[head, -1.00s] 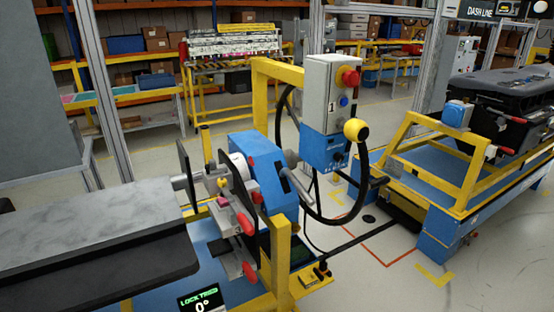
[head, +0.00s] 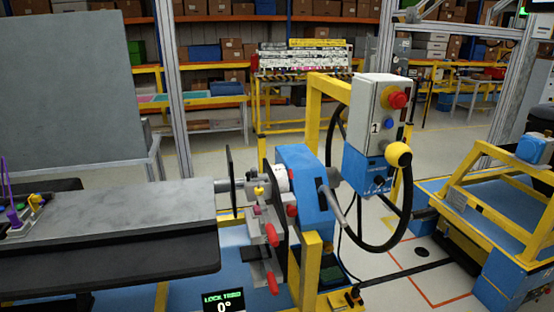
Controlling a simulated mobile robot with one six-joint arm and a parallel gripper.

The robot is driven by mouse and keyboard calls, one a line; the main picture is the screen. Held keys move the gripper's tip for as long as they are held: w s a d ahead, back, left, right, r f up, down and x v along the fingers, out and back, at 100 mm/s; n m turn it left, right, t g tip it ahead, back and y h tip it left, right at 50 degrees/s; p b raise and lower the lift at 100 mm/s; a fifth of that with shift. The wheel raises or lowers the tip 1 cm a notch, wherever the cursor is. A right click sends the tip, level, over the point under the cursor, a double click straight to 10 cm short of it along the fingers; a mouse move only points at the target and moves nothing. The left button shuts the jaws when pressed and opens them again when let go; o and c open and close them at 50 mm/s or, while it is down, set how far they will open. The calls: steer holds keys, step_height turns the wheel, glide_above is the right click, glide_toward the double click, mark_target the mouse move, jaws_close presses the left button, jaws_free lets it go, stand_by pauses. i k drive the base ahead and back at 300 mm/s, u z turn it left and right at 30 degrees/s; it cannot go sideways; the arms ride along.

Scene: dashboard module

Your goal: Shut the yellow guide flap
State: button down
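No part of my gripper shows in the head view. A small yellow part (head: 37,201) stands up at the left end of the grey dashboard module (head: 130,207), beside purple pieces (head: 14,218). It may be the yellow guide flap, but it is too small to tell whether it is open or shut. Another small yellow piece (head: 259,191) sits on the clamp head at the module's right end; I cannot tell what it is. The module lies level, held at its right end by the blue rotating fixture (head: 304,185).
A control box (head: 378,110) with a red button and a black handwheel (head: 405,215) stand right of the fixture. A yellow-and-blue cart (head: 500,205) is at the right. A grey panel (head: 70,95) rises behind the module. Grey floor shows between the fixture and shelves.

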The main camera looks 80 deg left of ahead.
mark_target(33, 200)
steer(key=u, duration=1.2)
steer(key=k, duration=0.1)
steer(key=u, duration=2.85)
steer(key=i, duration=1)
steer(key=u, duration=0.15)
steer(key=k, duration=0.55)
steer(key=z, duration=0.45)
steer(key=i, duration=0.45)
steer(key=z, duration=0.2)
